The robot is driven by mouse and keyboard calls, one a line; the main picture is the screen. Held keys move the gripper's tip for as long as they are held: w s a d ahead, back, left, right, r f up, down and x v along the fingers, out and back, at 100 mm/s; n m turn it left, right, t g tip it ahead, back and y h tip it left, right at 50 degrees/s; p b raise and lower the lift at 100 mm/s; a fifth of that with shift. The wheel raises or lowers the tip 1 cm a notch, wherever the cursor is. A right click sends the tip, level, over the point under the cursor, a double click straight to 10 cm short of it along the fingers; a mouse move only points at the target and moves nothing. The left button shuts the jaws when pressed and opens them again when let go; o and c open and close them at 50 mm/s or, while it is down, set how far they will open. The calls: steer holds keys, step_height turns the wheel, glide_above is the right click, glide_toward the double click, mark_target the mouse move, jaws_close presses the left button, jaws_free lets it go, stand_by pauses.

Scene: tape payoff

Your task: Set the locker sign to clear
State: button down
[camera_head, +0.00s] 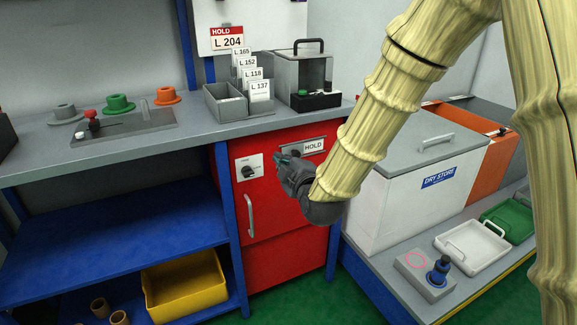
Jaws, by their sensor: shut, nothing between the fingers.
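My gripper (277,156) is shut and empty in front of the locker, between the knob and the sign. It points left and looks apart from the knob. My wrist hides part of the locker's right side, just below the sign.
The bench (150,143) above carries a card rack (225,103), a grey box with a black handle (300,72) and a fixture with coloured flanged parts. A yellow bin (185,288) sits lower left. A white DRY STORE chest (412,185) stands right. Green floor is clear in front.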

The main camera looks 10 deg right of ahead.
mark_target(283, 149)
steer(key=b+x, duration=0.1)
steer(key=x, duration=0.5)
steer(key=shift+f, duration=0.15)
steer(key=shift+w+d+f, duration=0.2)
steer(key=shift+d, duration=0.2)
steer(key=shift+w+d+f, duration=0.2)
steer(key=shift+d, duration=0.15)
steer(key=shift+w+d+f+b, duration=0.2)
steer(key=shift+d+b, duration=0.05)
steer(key=shift+d, duration=0.2)
steer(key=shift+w+d+f+b, duration=0.2)
steer(key=shift+d+b, duration=0.05)
steer(key=shift+d, duration=0.2)
